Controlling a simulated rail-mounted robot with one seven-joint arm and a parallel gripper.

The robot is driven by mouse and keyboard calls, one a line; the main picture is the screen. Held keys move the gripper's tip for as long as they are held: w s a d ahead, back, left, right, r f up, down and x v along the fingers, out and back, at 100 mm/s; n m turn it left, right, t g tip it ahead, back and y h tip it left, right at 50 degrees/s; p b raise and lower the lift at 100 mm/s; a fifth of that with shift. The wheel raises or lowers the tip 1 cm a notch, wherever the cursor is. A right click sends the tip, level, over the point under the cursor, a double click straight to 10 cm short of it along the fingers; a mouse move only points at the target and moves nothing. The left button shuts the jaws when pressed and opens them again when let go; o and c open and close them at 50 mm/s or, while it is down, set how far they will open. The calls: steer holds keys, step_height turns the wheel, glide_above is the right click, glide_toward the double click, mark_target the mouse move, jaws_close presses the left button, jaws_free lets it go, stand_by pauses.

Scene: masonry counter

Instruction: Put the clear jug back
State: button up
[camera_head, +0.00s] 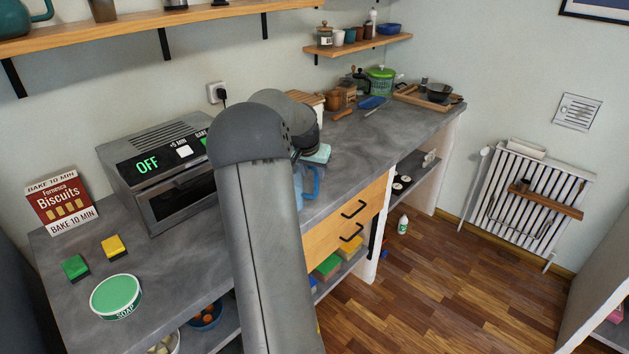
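A clear, blue-tinted vessel with a blue handle (313,181), which looks like the jug, shows just right of my arm at the counter's front edge. My arm hides most of it, so I cannot tell whether it stands on the counter or is held. My gripper is hidden behind my arm. I cannot see its fingers or whether they touch the jug.
On the grey counter (165,290) are a toaster oven (150,165) reading OFF, a biscuit box (60,203), two sponges (114,246) and a green-topped soap tin (116,296). A pale blue cloth-like item (320,154) lies behind the jug. A wooden tray (420,97) is at the far end.

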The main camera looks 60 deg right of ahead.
steer(key=w+b+v, duration=0.1)
steer(key=v, duration=0.6)
steer(key=w+a+f+n+t+y, duration=0.15)
steer(key=a+n+y, duration=0.45)
steer(key=a, duration=2.6)
steer(key=s+a+f+n+g, duration=0.1)
steer(key=s+a+f+n, duration=0.2)
steer(key=s+a, duration=0.4)
steer(key=s+a+f+n+g+h, duration=0.1)
steer(key=s+a+n, duration=0.5)
steer(key=a, duration=0.6)
steer(key=shift+s+f+h, duration=0.3)
steer(key=shift+s+f, duration=0.45)
steer(key=shift+f, duration=0.15)
